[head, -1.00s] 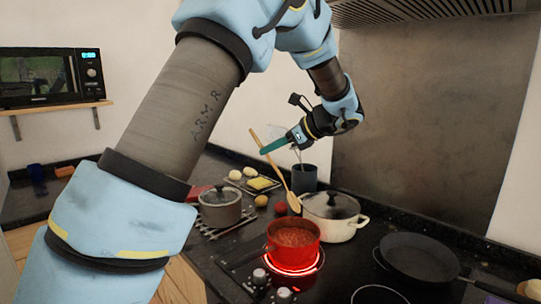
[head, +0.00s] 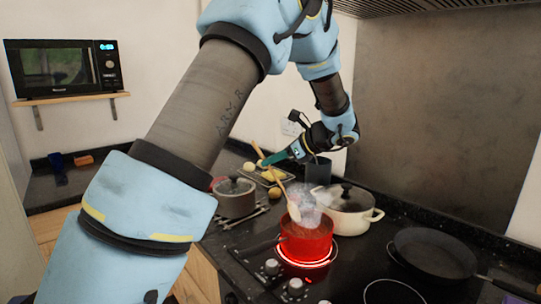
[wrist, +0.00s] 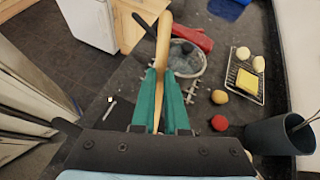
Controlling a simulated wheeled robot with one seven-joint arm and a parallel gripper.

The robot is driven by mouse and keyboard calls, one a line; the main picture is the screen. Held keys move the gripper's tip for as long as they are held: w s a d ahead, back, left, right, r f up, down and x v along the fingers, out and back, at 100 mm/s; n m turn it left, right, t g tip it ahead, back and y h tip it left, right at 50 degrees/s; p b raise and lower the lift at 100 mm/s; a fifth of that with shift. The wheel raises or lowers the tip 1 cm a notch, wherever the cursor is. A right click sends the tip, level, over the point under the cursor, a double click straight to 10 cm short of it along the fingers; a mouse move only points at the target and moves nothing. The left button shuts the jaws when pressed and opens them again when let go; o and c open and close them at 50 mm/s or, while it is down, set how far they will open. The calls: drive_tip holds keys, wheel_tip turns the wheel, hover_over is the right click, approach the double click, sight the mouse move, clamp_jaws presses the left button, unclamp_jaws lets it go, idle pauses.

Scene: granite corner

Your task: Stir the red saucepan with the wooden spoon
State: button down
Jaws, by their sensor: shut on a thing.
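The red saucepan (head: 306,246) stands on a glowing red ring of the hob, with red-brown contents and steam rising from it. My gripper (head: 276,157), with teal fingers, is above and behind the saucepan. It is shut on the wooden spoon (head: 279,185), which slants down with its bowl end lowest. The bowl is just above the saucepan's back rim, partly veiled by steam; I cannot tell whether it touches anything. In the wrist view the spoon's handle (wrist: 163,50) runs between the teal fingers (wrist: 160,85). The saucepan does not show there.
A cream lidded pot (head: 334,220) stands close right of the saucepan, a grey lidded pot (head: 236,203) to its left. A frying pan (head: 432,256) is further right. A dark utensil holder (wrist: 278,137) stands near my gripper. A tray (wrist: 237,92) holds food behind.

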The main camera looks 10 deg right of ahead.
drive_tip(key=s+d+f+b, duration=0.2)
drive_tip(key=d+f, duration=0.1)
drive_tip(key=f, duration=0.3)
drive_tip(key=shift+d+f+b, duration=0.2)
drive_tip(key=shift+f+b, duration=0.1)
drive_tip(key=shift+f, duration=0.1)
drive_tip(key=shift+s, duration=0.1)
idle(0.3)
